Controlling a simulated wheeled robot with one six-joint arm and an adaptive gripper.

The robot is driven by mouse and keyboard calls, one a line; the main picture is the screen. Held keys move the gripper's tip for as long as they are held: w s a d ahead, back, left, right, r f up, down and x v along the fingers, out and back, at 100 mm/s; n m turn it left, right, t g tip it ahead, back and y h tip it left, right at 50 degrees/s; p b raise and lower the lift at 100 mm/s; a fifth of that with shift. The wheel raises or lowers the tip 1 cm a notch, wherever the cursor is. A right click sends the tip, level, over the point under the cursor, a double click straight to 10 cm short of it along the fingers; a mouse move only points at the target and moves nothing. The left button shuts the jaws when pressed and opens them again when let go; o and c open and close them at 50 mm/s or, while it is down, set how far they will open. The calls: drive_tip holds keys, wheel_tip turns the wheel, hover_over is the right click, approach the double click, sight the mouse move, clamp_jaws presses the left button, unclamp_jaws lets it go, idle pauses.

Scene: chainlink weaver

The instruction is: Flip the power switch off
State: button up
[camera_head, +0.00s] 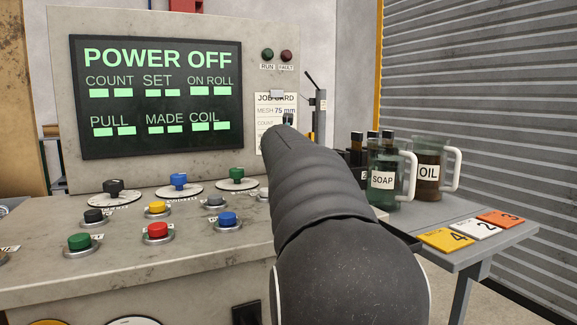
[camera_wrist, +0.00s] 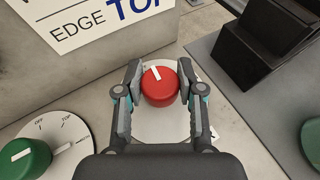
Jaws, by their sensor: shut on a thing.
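The red rotary switch (camera_wrist: 158,91) stands on a pale round plate (camera_wrist: 150,128) in the wrist view, with a white pointer mark tilted up and to the left. My gripper (camera_wrist: 160,72) has one finger on each side of the red knob and is shut on it. The plate's lettering is mostly hidden by my gripper. In the head view my arm covers the red switch and the gripper. The screen (camera_head: 155,98) there reads POWER OFF in green letters.
A green knob (camera_wrist: 22,160) is at lower left in the wrist view. The console (camera_head: 120,262) carries several buttons and knobs. To the right, a side table (camera_head: 470,222) holds a soap jug (camera_head: 383,180), an oil jug (camera_head: 429,172) and numbered cards (camera_head: 446,239).

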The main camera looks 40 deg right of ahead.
drive_tip(key=o, duration=1.2)
drive_tip(key=shift+c, duration=0.2)
drive_tip(key=shift+a, duration=0.1)
drive_tip(key=v, duration=1.1)
drive_tip(key=shift+s+a+r, duration=0.2)
drive_tip(key=shift+s, duration=0.05)
drive_tip(key=shift+s, duration=0.1)
